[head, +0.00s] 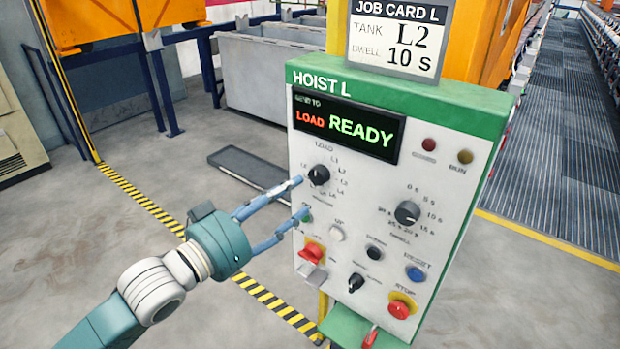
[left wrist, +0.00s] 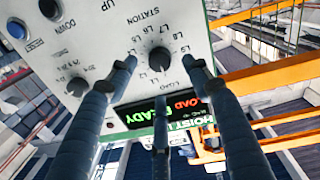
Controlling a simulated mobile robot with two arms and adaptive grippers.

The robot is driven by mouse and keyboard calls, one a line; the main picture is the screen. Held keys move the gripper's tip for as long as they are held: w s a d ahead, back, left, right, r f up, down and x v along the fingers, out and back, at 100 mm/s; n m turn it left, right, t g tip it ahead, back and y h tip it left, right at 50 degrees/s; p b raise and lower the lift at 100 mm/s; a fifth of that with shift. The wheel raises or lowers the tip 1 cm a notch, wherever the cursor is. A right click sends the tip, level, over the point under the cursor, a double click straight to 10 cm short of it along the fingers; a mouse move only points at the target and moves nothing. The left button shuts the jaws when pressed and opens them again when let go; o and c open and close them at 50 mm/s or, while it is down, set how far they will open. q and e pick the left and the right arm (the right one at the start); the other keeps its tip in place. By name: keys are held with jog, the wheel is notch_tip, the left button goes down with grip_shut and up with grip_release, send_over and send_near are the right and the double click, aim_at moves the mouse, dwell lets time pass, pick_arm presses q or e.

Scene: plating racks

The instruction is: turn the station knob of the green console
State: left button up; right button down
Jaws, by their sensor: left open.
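The green console (head: 450,112), labelled HOIST L, has a white face and a display reading LOAD in red and READY in green. Its black station knob (head: 319,175) sits at the face's upper left, ringed by labels; its pointer setting is too small to tell. The knob also shows in the left wrist view (left wrist: 159,60). My left gripper (head: 301,198) is open in front of the face at the knob's left. In the left wrist view its fingers (left wrist: 161,63) spread around the knob, with gaps at both sides. My right gripper is out of view.
A job card (head: 397,38) above the console reads TANK L2, DWELL 10 s. The dwell knob (head: 407,212) is right of the station knob. Below are a white UP button (head: 336,233), a red-handled switch (head: 311,252), a blue button (head: 414,274) and a red stop button (head: 400,308).

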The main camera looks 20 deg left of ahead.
aim_at(316, 180)
pick_arm(q)
jog(key=p+x, duration=0.1)
jog(key=x, duration=0.4)
jog(key=shift+w+d+r+p, duration=0.15)
jog(key=shift+w+p, duration=0.05)
jog(key=shift+p, duration=0.1)
jog(key=shift+w+d, duration=0.2)
jog(key=shift+w, duration=0.2)
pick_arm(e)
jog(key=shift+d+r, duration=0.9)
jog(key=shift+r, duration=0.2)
pick_arm(q)
jog(key=c, duration=1.1)
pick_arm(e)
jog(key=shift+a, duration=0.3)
